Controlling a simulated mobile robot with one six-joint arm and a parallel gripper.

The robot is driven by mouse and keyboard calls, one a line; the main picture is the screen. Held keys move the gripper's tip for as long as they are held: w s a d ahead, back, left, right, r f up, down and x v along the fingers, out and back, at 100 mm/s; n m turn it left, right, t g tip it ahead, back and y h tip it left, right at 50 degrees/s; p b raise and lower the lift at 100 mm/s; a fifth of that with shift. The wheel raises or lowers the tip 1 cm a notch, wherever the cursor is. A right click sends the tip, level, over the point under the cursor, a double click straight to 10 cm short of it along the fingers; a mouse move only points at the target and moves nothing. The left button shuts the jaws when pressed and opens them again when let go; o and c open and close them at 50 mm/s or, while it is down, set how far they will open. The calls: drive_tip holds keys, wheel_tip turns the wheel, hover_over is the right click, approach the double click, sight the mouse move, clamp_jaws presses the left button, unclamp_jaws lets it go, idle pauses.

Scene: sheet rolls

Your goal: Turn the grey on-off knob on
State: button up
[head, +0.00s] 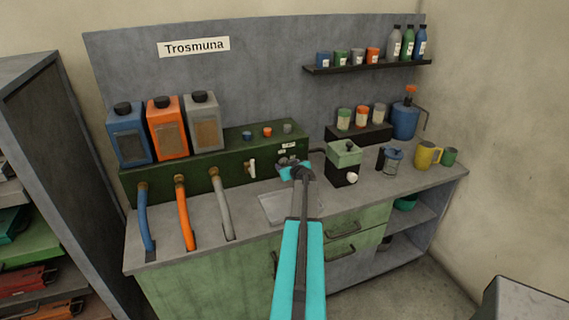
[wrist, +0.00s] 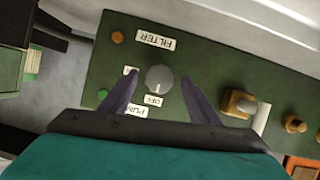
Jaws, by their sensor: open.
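The grey on-off knob (wrist: 159,79) is round and sits on the dark green panel (wrist: 220,72) in the wrist view. A white label reading OFF upside down (wrist: 154,100) is just below it, and a small white label (wrist: 130,71) is to its left, partly behind a finger. The knob's pointing direction is too small to tell surely. My gripper (wrist: 159,76) is open, with one dark finger on each side of the knob and a visible gap. In the head view, my gripper (head: 296,170) is at the panel's right end and hides the knob.
A FILTER label (wrist: 156,41), an orange button (wrist: 118,37) and a green button (wrist: 102,94) are near the knob. A white-handled brass valve (head: 251,168) is left along the panel. A green-and-black grinder-like box (head: 344,160) stands close right of my gripper.

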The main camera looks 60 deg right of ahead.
drive_tip(key=shift+p+x, duration=0.5)
drive_tip(key=shift+x, duration=0.85)
drive_tip(key=c, duration=1.1)
drive_tip(key=shift+o, duration=0.2)
